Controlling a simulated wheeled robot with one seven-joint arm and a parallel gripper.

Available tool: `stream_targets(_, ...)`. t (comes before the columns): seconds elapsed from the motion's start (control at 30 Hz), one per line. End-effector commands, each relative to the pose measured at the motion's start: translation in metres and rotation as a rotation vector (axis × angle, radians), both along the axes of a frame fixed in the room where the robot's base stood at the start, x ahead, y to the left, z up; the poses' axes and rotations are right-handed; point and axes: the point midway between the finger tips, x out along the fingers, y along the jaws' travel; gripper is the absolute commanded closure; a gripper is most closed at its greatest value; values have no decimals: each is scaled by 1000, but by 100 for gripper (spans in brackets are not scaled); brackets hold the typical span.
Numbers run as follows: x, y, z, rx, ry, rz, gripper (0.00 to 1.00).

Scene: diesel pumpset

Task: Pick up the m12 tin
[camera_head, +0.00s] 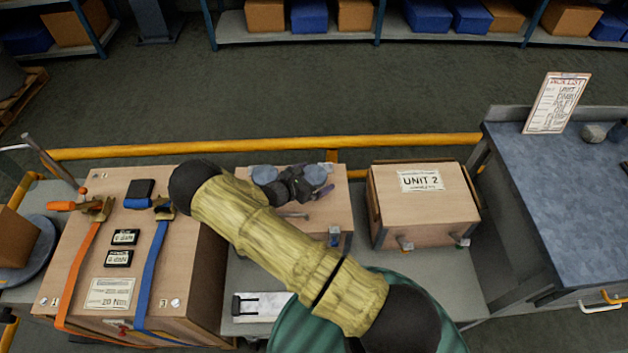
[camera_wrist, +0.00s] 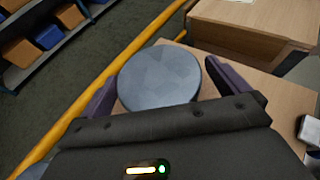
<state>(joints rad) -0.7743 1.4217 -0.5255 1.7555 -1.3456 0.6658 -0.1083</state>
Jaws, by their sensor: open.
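A round blue-grey tin (camera_wrist: 160,78) is seen from above in the wrist view, between the two dark purple fingers of my open gripper (camera_wrist: 158,88). I read no label on it, and cannot tell whether the fingers touch it. In the head view my gripper (camera_head: 313,182) is over the middle wooden box, with a round blue-grey top (camera_head: 312,172) partly showing by its fingers. A second, similar round tin (camera_head: 264,175) stands to the left of my gripper on the same box. Neither can be read as M12 here.
The middle wooden box (camera_head: 338,208) has a small dark rod-like item (camera_head: 293,215) on top. The UNIT 2 box (camera_head: 425,205) stands to the right. A large box with orange and blue straps (camera_head: 185,270) is at left. A yellow rail (camera_head: 420,140) runs behind.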

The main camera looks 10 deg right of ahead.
Motion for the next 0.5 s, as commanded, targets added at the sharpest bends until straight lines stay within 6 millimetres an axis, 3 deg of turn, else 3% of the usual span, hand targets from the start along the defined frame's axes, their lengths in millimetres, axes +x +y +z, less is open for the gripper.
stream_targets(0.27, 0, 0, 0, 0, 0, 0, 0)
stream_targets(0.5, 0, 0, 0, 0, 0, 0, 47)
